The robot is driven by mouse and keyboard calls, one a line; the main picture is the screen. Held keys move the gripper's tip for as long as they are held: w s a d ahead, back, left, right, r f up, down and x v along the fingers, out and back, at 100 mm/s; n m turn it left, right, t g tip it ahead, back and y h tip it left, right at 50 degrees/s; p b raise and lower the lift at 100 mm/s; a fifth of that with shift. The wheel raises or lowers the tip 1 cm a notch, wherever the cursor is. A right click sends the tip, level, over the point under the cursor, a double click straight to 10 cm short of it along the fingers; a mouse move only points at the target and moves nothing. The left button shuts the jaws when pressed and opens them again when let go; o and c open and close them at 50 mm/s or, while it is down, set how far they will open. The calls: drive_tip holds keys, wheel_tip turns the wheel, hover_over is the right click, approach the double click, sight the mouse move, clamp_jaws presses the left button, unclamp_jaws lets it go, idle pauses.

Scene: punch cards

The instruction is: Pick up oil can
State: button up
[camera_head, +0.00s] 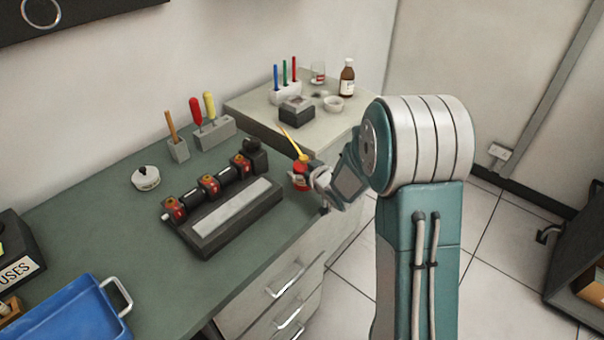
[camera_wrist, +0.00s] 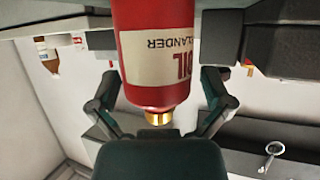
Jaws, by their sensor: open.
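The oil can (camera_head: 300,182) is red with a pale label and a long yellow spout. It stands upright on the green bench's right end, near the edge. My gripper (camera_head: 318,179) is right beside it, on its right side, and partly covers it. In the wrist view the oil can (camera_wrist: 160,55) appears upside down, with its label and brass collar showing. The open fingers of my gripper (camera_wrist: 162,98) lie on either side of it. I cannot tell whether either finger touches it.
A dark fixture with red-and-black rollers (camera_head: 225,205) sits left of the can. A pale side counter (camera_head: 245,106) holds a brown bottle (camera_head: 347,78). A blue tray (camera_head: 75,310) lies front left.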

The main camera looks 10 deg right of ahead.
drive_tip(key=shift+w+d, duration=0.2)
drive_tip(key=shift+d, duration=0.15)
drive_tip(key=shift+a, duration=0.1)
drive_tip(key=c, duration=0.8)
drive_tip(key=shift+a, duration=0.25)
drive_tip(key=shift+c, duration=0.7)
drive_tip(key=shift+d, duration=0.1)
